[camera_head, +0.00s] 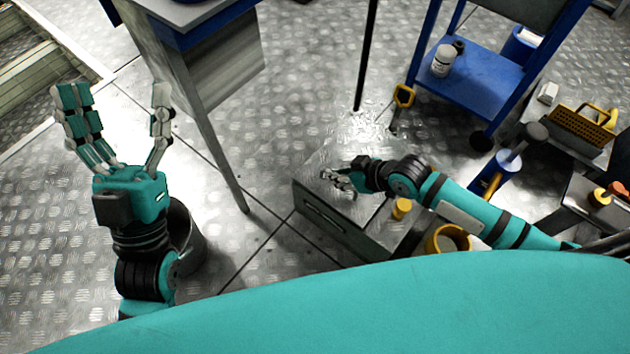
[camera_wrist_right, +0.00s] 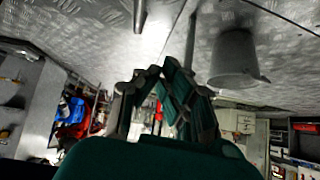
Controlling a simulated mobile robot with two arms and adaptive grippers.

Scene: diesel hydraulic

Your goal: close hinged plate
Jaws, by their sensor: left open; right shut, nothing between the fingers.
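I cannot pick out a hinged plate for certain. A low metal box (camera_head: 330,228) with a slot-like handle on its front stands at the centre of the head view, its top bright and flat. My right gripper (camera_head: 338,183) is over this top, shut with nothing in it; whether it touches the metal is unclear. Its closed fingers (camera_wrist_right: 165,80) also show in the right wrist view, with no plate between them. My left gripper (camera_head: 112,105) is open and empty, fingers up, at the left above the floor.
A grey bucket (camera_head: 188,235) stands behind my left arm; a bucket also shows in the wrist view (camera_wrist_right: 236,60). A metal-sided table (camera_head: 215,75) stands top centre-left. A blue cart (camera_head: 480,80) and a yellow roll (camera_head: 447,238) are right. A framed floor opening (camera_head: 35,70) is upper left.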

